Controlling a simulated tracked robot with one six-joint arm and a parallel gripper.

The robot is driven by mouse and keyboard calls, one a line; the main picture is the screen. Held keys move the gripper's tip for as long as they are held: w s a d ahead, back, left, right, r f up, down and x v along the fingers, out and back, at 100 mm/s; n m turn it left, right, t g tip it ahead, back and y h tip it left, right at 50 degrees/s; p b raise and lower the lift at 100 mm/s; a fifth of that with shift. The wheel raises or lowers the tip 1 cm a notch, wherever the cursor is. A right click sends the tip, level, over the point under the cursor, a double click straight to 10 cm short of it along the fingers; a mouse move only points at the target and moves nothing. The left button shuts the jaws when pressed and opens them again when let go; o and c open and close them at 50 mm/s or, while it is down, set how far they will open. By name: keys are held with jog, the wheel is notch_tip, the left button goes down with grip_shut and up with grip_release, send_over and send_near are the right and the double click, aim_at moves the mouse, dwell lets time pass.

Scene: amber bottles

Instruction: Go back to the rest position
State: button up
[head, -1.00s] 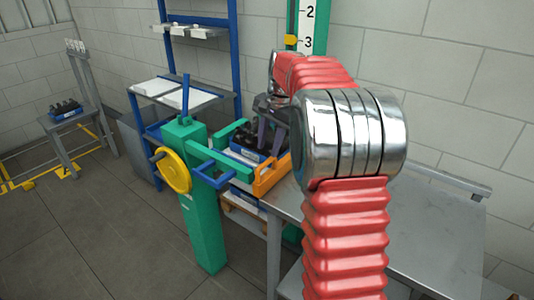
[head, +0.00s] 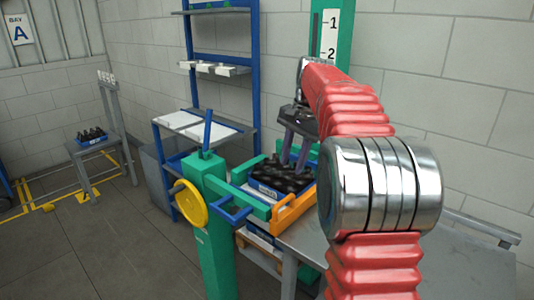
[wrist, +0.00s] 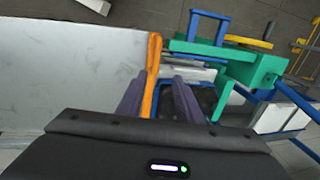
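My gripper (head: 293,168) is in the head view with its two purple fingers pointing down, spread apart, above a blue crate (head: 264,192) of dark bottles (head: 282,176). I see nothing held between the fingers. The crate sits in a green frame with an orange bar (head: 294,209) at its near right side. The bottles are mostly hidden there. My red arm covers part of the right side of the head view.
A green post with a yellow handwheel (head: 189,205) stands left of the crate. A grey metal table (head: 465,260) is on the right. A blue shelf rack (head: 188,85) is behind. A grey stand (head: 93,150) with another bottle crate is far left.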

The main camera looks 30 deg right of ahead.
jog(key=s+a+f+n, duration=0.2)
jog(key=s+f+n, duration=0.2)
jog(key=f, duration=0.2)
jog(key=s+a+f+n+t, duration=0.1)
jog(key=s+a+n, duration=0.3)
jog(key=s+a, duration=0.6)
jog(key=s+a+f+n+t, duration=0.2)
jog(key=s+a+n, duration=0.3)
jog(key=s+a, duration=0.6)
jog(key=shift+s+a+t+h, duration=0.3)
jog(key=shift+s+h, duration=0.1)
jog(key=shift+s, duration=1.25)
